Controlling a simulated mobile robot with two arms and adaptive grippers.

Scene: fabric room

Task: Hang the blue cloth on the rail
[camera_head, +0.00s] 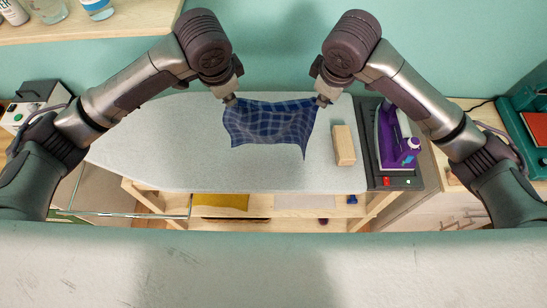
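The blue checked cloth (270,124) hangs spread between my two grippers, above the pale ironing surface. My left gripper (231,100) is shut on its upper left corner. My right gripper (322,100) is shut on its upper right corner. The cloth's top edge sags slightly, and its lower edge is wavy with the right corner hanging lower. A thin metal rail (125,214) shows at the lower left, in front of the pale surface and apart from the cloth. I cannot tell whether the cloth's lower edge touches the surface.
A wooden block (344,146) stands on the pale ironing surface (175,150), right of the cloth. A purple iron (393,138) rests on a dark stand (371,172) farther right. A yellow cloth (220,201) lies on the shelf below. The surface left of the cloth is clear.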

